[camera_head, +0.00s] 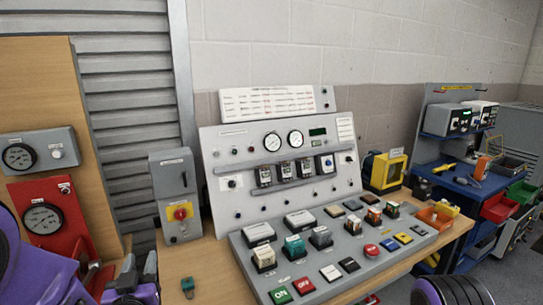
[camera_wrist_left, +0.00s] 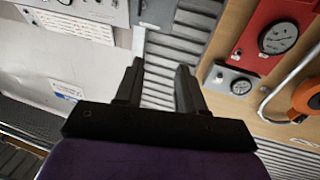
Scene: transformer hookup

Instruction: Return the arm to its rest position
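My left gripper (camera_head: 140,268) is low at the left of the head view, in front of the bench's left part. In the left wrist view its two dark fingers (camera_wrist_left: 158,82) stand apart with nothing between them. It touches nothing that I can see. Part of my right arm (camera_head: 452,291) shows at the bottom right edge of the head view; its gripper is out of the picture.
The control panel (camera_head: 290,207) with gauges and buttons fills the middle. A grey switch box (camera_head: 174,175) stands left of it. A red gauge unit (camera_head: 46,222) is at the left. A small dark green part (camera_head: 187,285) lies on the wooden bench (camera_head: 207,272).

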